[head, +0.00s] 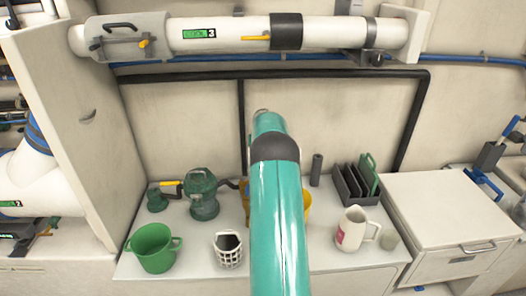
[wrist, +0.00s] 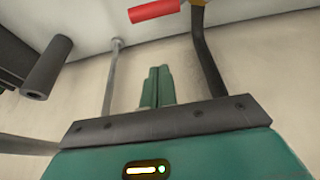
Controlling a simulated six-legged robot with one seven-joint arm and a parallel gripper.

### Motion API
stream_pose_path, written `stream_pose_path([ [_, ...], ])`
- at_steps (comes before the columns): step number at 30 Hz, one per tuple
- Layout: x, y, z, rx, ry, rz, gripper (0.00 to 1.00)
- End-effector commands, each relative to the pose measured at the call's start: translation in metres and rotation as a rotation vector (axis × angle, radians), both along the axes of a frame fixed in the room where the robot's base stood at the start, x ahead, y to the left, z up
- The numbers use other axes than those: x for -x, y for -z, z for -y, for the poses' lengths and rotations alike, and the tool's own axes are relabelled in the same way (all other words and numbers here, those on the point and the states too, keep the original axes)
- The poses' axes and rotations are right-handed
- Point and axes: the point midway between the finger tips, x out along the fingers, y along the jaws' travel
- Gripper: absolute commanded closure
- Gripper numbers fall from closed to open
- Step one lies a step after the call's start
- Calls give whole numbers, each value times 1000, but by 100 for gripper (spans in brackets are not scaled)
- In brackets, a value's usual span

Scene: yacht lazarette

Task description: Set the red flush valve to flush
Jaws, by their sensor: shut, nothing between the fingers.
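The red valve handle (wrist: 155,11) shows in the wrist view at the top edge, lying nearly level. It joins a brass-coloured part (wrist: 197,15) above a dark curved pipe. The valve is not visible in the head view, where my arm covers the middle of the bench. My gripper (wrist: 158,72) shows in the wrist view as two green fingers side by side, shut and empty. In the picture the handle is above the fingertips, apart from them. My gripper is hidden behind my arm in the head view.
On the white bench are a green pot (head: 153,248), a white basket (head: 229,250), a green pump-like body (head: 202,195), a white jug (head: 354,230) and a dark rack (head: 350,185). A white pipe (head: 232,34) crosses above. A dark cylinder (wrist: 47,67) is at left in the wrist view.

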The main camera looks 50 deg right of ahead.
Motion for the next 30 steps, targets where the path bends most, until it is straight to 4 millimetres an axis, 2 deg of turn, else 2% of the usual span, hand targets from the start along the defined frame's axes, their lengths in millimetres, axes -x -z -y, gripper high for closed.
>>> stream_pose_path([
  [1,-2,10,3,-1,0,-1,100],
  [9,-10,46,13,0,0,-1,100],
  [21,11,50,-11,0,0,-1,100],
  [30,16,52,-17,0,0,-1,100],
])
